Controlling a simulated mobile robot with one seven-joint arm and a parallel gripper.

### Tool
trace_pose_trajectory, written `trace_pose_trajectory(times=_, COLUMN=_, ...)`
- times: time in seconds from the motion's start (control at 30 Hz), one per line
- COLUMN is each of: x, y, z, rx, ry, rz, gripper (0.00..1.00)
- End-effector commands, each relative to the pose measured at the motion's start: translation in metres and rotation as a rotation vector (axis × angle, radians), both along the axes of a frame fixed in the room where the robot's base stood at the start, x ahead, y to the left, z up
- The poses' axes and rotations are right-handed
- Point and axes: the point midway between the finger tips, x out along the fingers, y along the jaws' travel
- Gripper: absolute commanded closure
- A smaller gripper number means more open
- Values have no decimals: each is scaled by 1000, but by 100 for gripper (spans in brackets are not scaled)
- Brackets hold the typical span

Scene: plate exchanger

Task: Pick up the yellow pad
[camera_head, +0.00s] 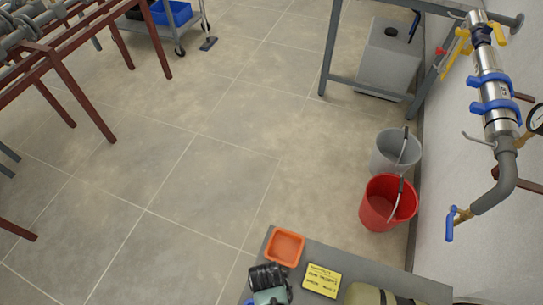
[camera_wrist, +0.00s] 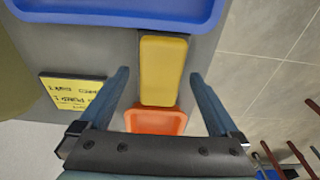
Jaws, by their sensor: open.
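The yellow pad (camera_head: 322,280) with dark writing lies flat on the grey bench top (camera_head: 405,278), right of an orange tray (camera_head: 285,247) in the head view. In the wrist view the pad (camera_wrist: 72,98) is at the left, outside my left finger, its right edge close to that finger. My gripper (camera_wrist: 160,76) is open and empty, its two blue-grey fingers spread either side of a plain yellow tray (camera_wrist: 163,70). It is not on the pad. In the head view a dark and grey-green shape covers where the yellow tray would be; its details are unclear.
The orange tray also shows near my palm in the wrist view (camera_wrist: 155,121). A large blue tray (camera_wrist: 120,18) is at the top there. An olive object (camera_head: 365,294) lies right of the pad. Red (camera_head: 380,210) and grey (camera_head: 388,152) buckets stand on the floor beyond the bench.

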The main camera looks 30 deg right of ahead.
Motion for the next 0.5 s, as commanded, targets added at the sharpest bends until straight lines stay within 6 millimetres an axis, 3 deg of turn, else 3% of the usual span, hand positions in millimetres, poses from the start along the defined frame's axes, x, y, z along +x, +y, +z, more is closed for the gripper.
trace_pose_trajectory(times=0.13, x=0, y=0, z=1, rx=-1, ry=-1, rz=0, gripper=6)
trace_pose_trajectory(times=0.5, x=0, y=0, z=1, rx=-1, ry=-1, rz=0, gripper=73)
